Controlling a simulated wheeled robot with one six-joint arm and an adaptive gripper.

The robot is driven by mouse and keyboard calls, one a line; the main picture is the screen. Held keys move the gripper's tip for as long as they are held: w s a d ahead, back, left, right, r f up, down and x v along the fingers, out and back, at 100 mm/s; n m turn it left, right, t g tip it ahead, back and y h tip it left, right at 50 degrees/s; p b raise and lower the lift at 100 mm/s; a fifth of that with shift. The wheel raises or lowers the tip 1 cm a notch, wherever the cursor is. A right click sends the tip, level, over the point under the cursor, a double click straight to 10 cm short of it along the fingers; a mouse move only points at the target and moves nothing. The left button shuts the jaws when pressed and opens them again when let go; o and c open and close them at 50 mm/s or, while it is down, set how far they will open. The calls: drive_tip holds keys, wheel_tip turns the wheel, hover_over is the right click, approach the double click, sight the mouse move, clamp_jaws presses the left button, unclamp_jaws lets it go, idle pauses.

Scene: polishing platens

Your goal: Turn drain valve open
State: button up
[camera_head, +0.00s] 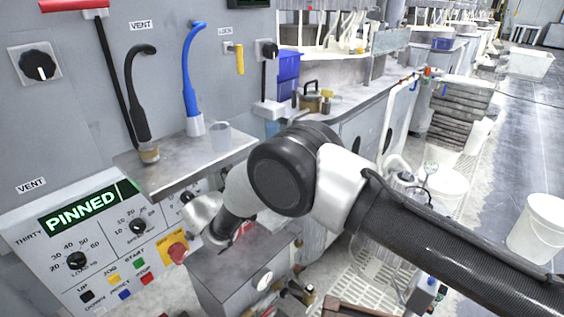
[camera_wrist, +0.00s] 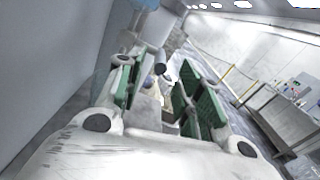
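No part is clearly marked as the drain valve. A yellow handle (camera_head: 239,59) hangs on the grey wall panel in the head view, beside a small label too blurred to read. My gripper (camera_wrist: 160,95) shows in the wrist view with its two green-padded fingers apart. I see nothing clamped between them. A dark round-ended part (camera_wrist: 160,68) shows beyond and between the fingers; I cannot tell what it is. In the head view my arm crosses the middle and bends down by the control panel; the fingers cannot be made out there.
The control panel (camera_head: 75,238) reads "PINNED". A grey box (camera_head: 235,272) stands below my arm.

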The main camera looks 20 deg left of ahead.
drive_tip(key=x, duration=0.6)
drive_tip(key=shift+w+d, duration=0.1)
drive_tip(key=shift+w, duration=0.05)
clamp_jaws()
